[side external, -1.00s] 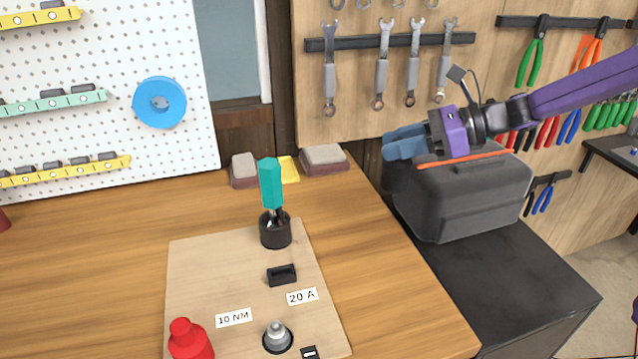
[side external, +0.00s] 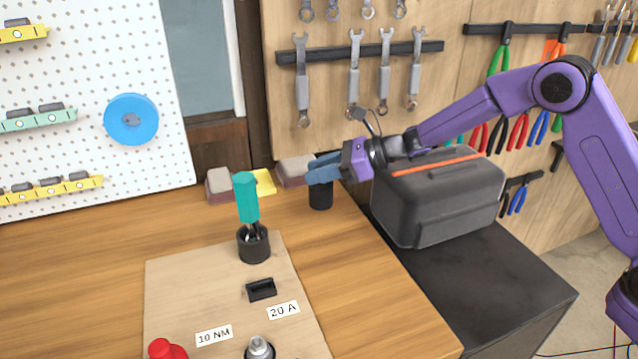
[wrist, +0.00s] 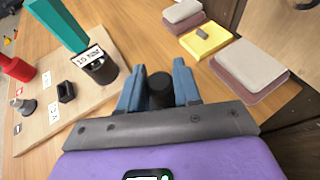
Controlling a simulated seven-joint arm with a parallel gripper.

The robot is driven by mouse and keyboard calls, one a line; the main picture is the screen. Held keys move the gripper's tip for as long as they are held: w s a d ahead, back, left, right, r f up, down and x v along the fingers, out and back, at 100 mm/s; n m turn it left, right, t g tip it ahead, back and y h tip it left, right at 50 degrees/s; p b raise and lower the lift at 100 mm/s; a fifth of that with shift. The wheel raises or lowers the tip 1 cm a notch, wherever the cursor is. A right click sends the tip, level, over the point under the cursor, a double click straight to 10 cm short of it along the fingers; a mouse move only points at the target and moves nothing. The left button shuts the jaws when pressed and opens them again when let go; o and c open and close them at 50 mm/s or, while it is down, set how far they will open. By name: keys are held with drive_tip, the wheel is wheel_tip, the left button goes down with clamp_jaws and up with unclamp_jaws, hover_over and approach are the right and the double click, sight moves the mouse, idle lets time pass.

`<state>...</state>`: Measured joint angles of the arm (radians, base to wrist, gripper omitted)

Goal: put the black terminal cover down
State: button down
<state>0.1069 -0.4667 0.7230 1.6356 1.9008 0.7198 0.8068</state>
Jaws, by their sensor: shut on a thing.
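The black terminal cover (side external: 320,196) is a short dark cylinder, upright between the blue fingers of my gripper (side external: 324,170). It shows between both fingertips in the wrist view (wrist: 160,90), where my gripper (wrist: 158,86) is shut on it. It is over the wooden table, right of the light board (side external: 185,275) and in front of the sanding blocks. I cannot tell whether its base touches the table.
A teal-handled tool (side external: 246,198) stands in a black cup (side external: 253,246) on the board. A small black block (side external: 261,289), a grey metal stud (side external: 259,348) and a red piece (side external: 166,350) are also there. A dark grey case (side external: 440,200) is at right. Bare table lies right of the board.

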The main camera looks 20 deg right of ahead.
sight(319, 184)
drive_tip(key=shift+w+a+f, duration=0.1)
drive_tip(key=shift+w+f, duration=0.05)
drive_tip(key=shift+f, duration=1.6)
drive_tip(key=shift+f, duration=0.1)
drive_tip(key=c, duration=0.8)
unclamp_jaws()
drive_tip(key=v, duration=1.2)
